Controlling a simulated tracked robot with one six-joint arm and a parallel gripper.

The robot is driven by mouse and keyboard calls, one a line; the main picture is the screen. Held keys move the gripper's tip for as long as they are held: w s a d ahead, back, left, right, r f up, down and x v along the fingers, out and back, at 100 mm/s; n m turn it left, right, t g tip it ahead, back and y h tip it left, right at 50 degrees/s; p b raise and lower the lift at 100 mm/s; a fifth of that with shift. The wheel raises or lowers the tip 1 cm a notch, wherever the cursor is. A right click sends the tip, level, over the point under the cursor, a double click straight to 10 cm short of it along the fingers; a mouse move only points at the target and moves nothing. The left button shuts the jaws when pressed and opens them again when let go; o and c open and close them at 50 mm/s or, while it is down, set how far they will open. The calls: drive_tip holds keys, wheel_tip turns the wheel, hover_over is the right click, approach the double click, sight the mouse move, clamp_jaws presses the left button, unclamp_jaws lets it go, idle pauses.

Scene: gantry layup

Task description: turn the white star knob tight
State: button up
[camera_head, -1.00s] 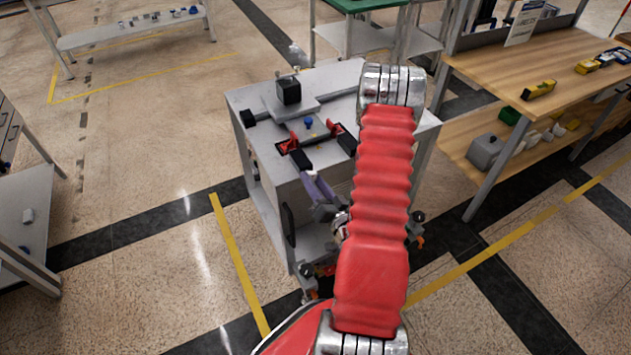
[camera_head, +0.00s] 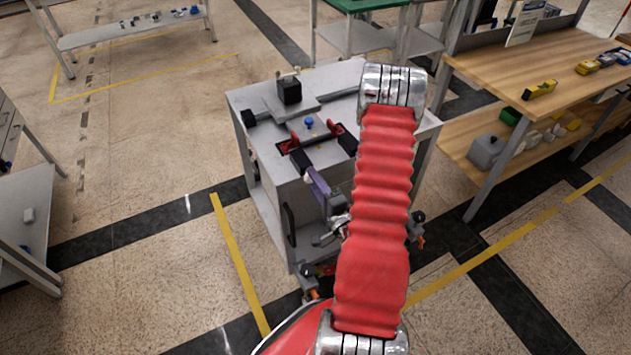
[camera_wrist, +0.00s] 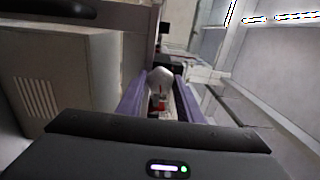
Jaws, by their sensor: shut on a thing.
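The white star knob (camera_wrist: 160,74) shows in the wrist view as a pale rounded shape between the tips of my two purple fingers. My gripper (camera_wrist: 159,88) is shut on it; the fingers hide its sides. The knob is mostly hidden there by the fingers. A small red part shows just below the knob between the fingers in the wrist view.
The grey bench unit (camera_head: 252,101) carries a black block (camera_head: 289,91), red clamps and a blue knob (camera_head: 309,122). A wooden workbench (camera_head: 490,77) stands to the right. The floor (camera_head: 150,140) to the left is open.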

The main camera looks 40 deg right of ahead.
drive_tip(key=m, duration=0.4)
drive_tip(key=shift+s+d+f+m, duration=0.15)
drive_tip(key=shift+f+m, duration=0.05)
drive_tip(key=shift+m, duration=0.2)
drive_tip(key=m, duration=0.4)
drive_tip(key=shift+m, duration=0.3)
drive_tip(key=shift+f+m, duration=0.1)
drive_tip(key=shift+m, duration=4.1)
drive_tip(key=o, duration=1.1)
drive_tip(key=shift+c, duration=0.2)
